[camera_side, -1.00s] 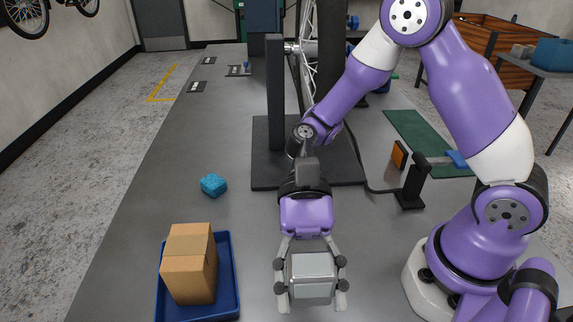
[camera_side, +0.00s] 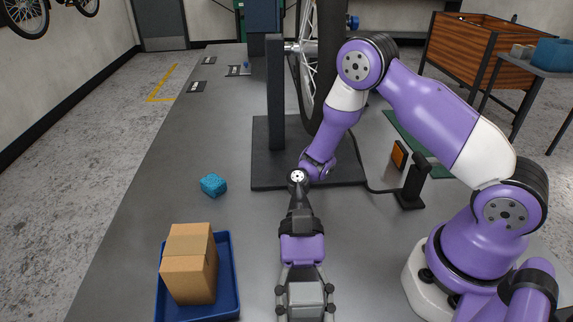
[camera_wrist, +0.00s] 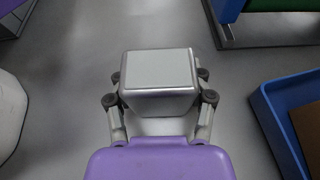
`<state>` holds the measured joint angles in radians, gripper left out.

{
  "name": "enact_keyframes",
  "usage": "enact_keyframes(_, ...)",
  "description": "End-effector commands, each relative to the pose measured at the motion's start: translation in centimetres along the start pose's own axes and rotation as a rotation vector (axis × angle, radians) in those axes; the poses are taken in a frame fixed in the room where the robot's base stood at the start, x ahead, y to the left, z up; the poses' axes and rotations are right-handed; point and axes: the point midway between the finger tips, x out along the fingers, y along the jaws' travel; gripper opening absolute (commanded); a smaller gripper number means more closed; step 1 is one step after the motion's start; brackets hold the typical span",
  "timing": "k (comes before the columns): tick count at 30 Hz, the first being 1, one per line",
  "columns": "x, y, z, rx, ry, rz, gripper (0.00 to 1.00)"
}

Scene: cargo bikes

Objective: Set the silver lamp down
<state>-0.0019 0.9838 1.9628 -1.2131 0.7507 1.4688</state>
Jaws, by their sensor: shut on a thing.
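The silver lamp (camera_side: 306,296) is a boxy, rounded silver block near the bottom edge of the side view. My gripper (camera_side: 305,312) is closed around it, with a finger on each side. In the wrist view the lamp (camera_wrist: 160,75) sits between the fingers of my gripper (camera_wrist: 161,92), its flat pale face toward the camera. The grey bench top (camera_side: 215,140) lies beneath. I cannot tell whether the lamp touches it; the fingertips are partly cut off in the side view.
A blue tray (camera_side: 232,275) holding a cardboard box (camera_side: 190,265) stands left of the lamp. A blue lump (camera_side: 214,185) lies farther back. A dark stand base (camera_side: 262,165) with a wheel and an orange reflector-like piece (camera_side: 399,154) are behind. Bench around the lamp is clear.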

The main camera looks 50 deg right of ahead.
Motion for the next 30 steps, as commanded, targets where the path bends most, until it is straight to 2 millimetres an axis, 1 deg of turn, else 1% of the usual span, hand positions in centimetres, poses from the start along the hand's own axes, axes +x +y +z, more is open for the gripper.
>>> enact_keyframes(1, -1.1, -0.1, 0.0, -0.001, 0.002, -0.005, 0.04)
enact_keyframes(5, -3.3, 0.0, 0.0, -0.006, 0.007, -0.003, 0.04)
enact_keyframes(11, -3.8, 0.2, -0.4, -0.121, 0.12, 0.011, 0.04)
enact_keyframes(17, -3.9, 0.4, -0.3, -0.145, 0.156, -0.004, 0.04)
enact_keyframes(30, -3.8, 0.6, 3.1, -0.021, 0.174, -0.247, 0.04)
